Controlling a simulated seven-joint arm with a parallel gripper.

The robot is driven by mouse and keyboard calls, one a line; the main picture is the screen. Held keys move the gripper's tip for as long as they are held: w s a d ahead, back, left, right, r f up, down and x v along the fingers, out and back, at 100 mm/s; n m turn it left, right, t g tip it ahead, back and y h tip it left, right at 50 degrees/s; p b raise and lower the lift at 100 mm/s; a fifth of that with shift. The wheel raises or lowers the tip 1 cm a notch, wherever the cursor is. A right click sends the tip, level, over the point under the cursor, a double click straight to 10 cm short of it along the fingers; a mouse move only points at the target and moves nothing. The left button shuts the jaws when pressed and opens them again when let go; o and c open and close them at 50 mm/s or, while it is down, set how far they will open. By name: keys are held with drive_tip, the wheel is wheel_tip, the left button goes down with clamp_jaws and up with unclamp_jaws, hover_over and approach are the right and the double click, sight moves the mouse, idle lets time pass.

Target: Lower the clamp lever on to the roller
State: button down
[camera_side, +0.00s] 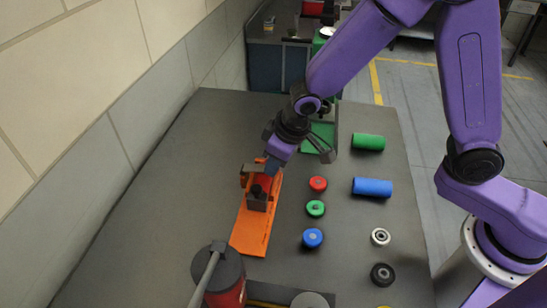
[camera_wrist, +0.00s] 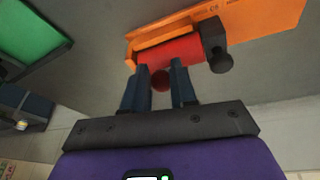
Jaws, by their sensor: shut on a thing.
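The orange tray (camera_side: 252,232) lies on the grey table and also fills the top of the wrist view (camera_wrist: 262,18). A red roller (camera_wrist: 168,50) lies on it, largely hidden by the clamp and my gripper in the side view. A dark clamp block (camera_wrist: 214,42) with a black knob stands at one end of the roller. My gripper (camera_side: 273,161) is at the tray's far end. In the wrist view my gripper (camera_wrist: 159,66) has its two blue fingers on either side of a dark red ball (camera_wrist: 160,81), seemingly the clamp lever's knob. The lever's arm is hidden.
Red (camera_side: 318,183), green (camera_side: 315,208) and blue caps (camera_side: 312,239) lie right of the tray. Beyond are a green roller (camera_side: 369,142), a blue roller (camera_side: 373,187) and two rings. A red-and-dark cylinder (camera_side: 225,278) stands at the front. A green tray (camera_wrist: 26,32) lies behind.

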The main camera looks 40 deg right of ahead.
drive_tip(key=shift+s+d+f+t, duration=0.15)
drive_tip(key=shift+d+f+t, duration=0.15)
drive_tip(key=shift+d+f, duration=0.25)
idle(0.4)
drive_tip(key=c, duration=0.9)
unclamp_jaws()
drive_tip(key=shift+r, duration=0.1)
drive_tip(key=shift+a, duration=0.15)
drive_tip(key=shift+y, duration=0.3)
drive_tip(key=shift+r, duration=0.2)
drive_tip(key=v, duration=1.7)
drive_tip(key=shift+s, duration=0.1)
